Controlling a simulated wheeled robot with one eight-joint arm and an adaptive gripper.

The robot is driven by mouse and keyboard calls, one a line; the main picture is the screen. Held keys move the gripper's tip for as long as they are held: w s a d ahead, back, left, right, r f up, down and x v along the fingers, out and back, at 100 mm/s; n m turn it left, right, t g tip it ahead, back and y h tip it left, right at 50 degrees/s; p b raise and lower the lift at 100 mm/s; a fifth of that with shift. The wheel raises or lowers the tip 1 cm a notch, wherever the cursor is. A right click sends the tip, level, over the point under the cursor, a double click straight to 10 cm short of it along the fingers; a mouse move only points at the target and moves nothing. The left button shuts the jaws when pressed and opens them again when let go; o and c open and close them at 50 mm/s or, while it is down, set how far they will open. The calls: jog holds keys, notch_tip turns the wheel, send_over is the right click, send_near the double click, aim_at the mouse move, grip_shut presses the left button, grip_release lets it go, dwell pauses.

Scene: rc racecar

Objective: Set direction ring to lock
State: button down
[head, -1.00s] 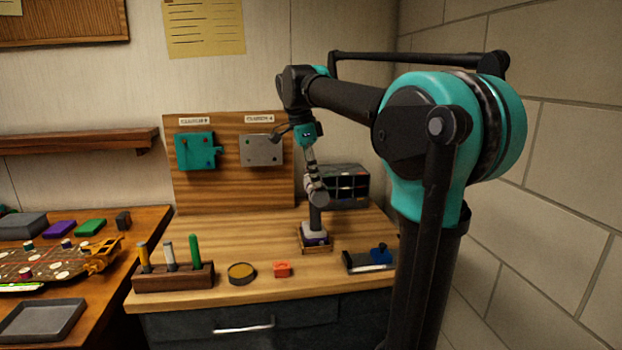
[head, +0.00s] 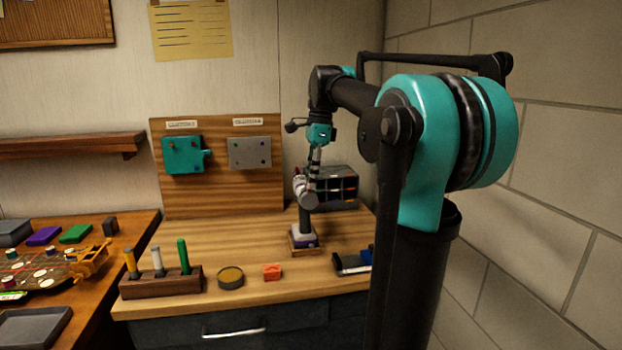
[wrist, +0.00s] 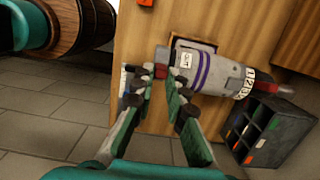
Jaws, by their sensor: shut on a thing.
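A power screwdriver stands in a small wooden holder (head: 304,249) on the workbench. Its body is pale grey with purple bands in the wrist view (wrist: 205,70), with a numbered ring (wrist: 241,83) and a pinkish tip (wrist: 285,90). At the other end is a narrow red and grey collar (wrist: 161,63), which looks like the direction ring; no lock mark can be read. My gripper (wrist: 160,84) is at that collar and shut on the screwdriver, fingers either side of it. In the head view my gripper (head: 314,165) is over the tool, its contact too small to see.
A black bin rack (head: 335,187) stands close behind the tool. In front are a red block (head: 272,272), a round tin (head: 230,277) and a wooden rack (head: 160,284) with several coloured pens. A black tray (head: 352,263) is at the right. Bare bench lies left of the tool.

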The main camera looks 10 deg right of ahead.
jog(key=c, duration=1.5)
grip_release()
jog(key=shift+c, duration=0.2)
notch_tip(320, 180, up, 12)
jog(key=d, duration=0.1)
jog(key=shift+d, duration=0.35)
